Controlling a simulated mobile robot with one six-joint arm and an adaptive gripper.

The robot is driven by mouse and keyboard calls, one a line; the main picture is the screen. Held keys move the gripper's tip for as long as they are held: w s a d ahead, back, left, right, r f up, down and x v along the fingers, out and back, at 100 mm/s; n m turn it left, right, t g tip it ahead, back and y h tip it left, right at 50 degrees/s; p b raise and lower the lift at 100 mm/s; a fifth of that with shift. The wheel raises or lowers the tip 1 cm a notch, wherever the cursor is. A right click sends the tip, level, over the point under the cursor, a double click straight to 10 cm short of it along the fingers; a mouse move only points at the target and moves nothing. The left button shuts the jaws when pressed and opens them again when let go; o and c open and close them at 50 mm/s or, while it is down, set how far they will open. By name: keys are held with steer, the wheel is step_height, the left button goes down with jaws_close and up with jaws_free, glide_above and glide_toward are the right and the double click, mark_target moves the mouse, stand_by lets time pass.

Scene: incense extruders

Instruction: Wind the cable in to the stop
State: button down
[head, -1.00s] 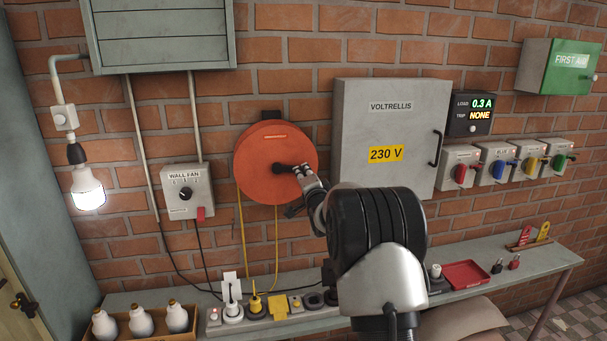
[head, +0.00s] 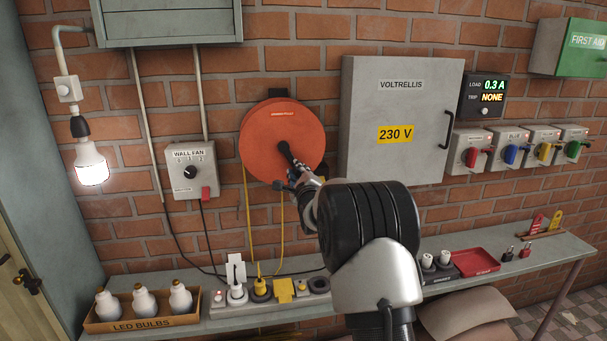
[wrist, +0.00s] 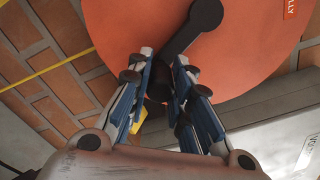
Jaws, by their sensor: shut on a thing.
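The orange cable reel (head: 265,135) hangs on the brick wall. Its black crank (head: 286,153) points down and right from the hub. My gripper (head: 300,172) is at the crank's outer end, in front of the reel's lower right part. In the wrist view, the crank arm (wrist: 192,28) crosses the reel face (wrist: 125,30), and my gripper's fingers (wrist: 160,88) are shut on the dark crank knob (wrist: 157,86), which they partly hide. The yellow cable (head: 247,205) hangs in two runs below the reel; its lower end is by the power strip (head: 222,304).
The grey 230 V cabinet (head: 400,105) is close to the reel's right. The wall fan switch (head: 187,158) is to its left. Below runs a bench (head: 400,308) with LED bulbs in a box (head: 140,325), plugs and a red tray (head: 478,262).

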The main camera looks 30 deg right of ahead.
steer(key=shift+w+a+f+m+b, duration=0.1)
steer(key=shift+a+f+m+b, duration=0.2)
steer(key=shift+m, duration=0.3)
steer(key=shift+w+a+f+m+b, duration=0.15)
steer(key=shift+a+m+b, duration=0.25)
steer(key=shift+m, duration=0.2)
steer(key=shift+a+m+b, duration=0.4)
steer(key=shift+a+m, duration=0.1)
steer(key=shift+m, duration=0.3)
steer(key=shift+w, duration=0.1)
steer(key=c, duration=1.4)
jaws_free()
steer(key=v, duration=1.2)
